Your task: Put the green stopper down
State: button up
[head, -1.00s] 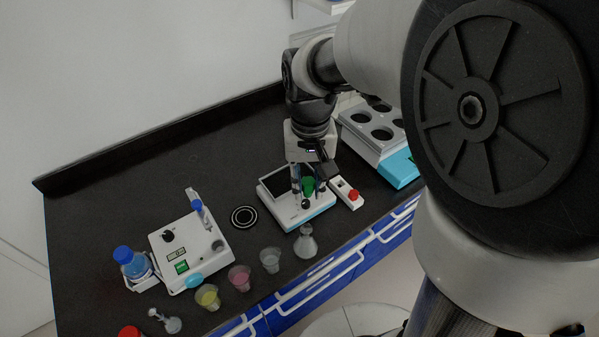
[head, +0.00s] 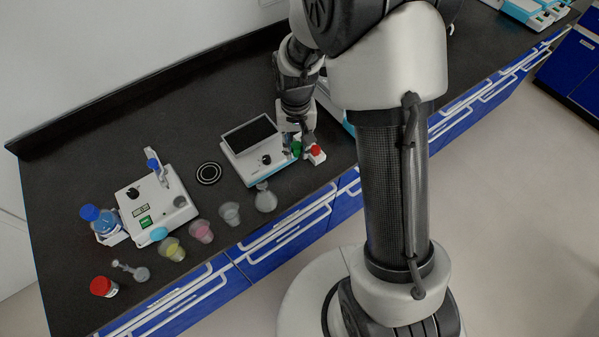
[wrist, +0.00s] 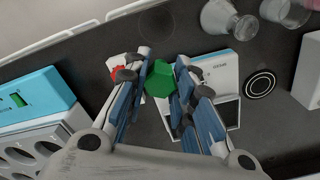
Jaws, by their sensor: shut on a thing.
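The green stopper (head: 297,147) is held between the fingers of my gripper (head: 299,143). It shows in the wrist view (wrist: 160,78) as a green faceted piece, with a blue-padded finger on each side. My gripper is shut on it, beside the right edge of the white device with a dark top plate (head: 248,136). A small white unit with a red button (head: 316,151) is just to the right of the stopper. I cannot tell whether the stopper touches the black bench (head: 190,120).
A glass flask (head: 265,198) stands in front of the device, near the bench's front edge. Several cups, including a clear one (head: 229,213), stand left of it. A black ringed disc (head: 208,173) lies farther left. A white rack (wrist: 35,148) with round holes is close by in the wrist view.

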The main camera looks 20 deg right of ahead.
notch_tip(320, 180, down, 14)
jog(key=b, duration=0.2)
jog(key=shift+f+b, duration=0.1)
jog(key=shift+b, duration=0.3)
jog(key=shift+f, duration=0.25)
jog(key=o, duration=0.7)
jog(key=shift+r, duration=0.1)
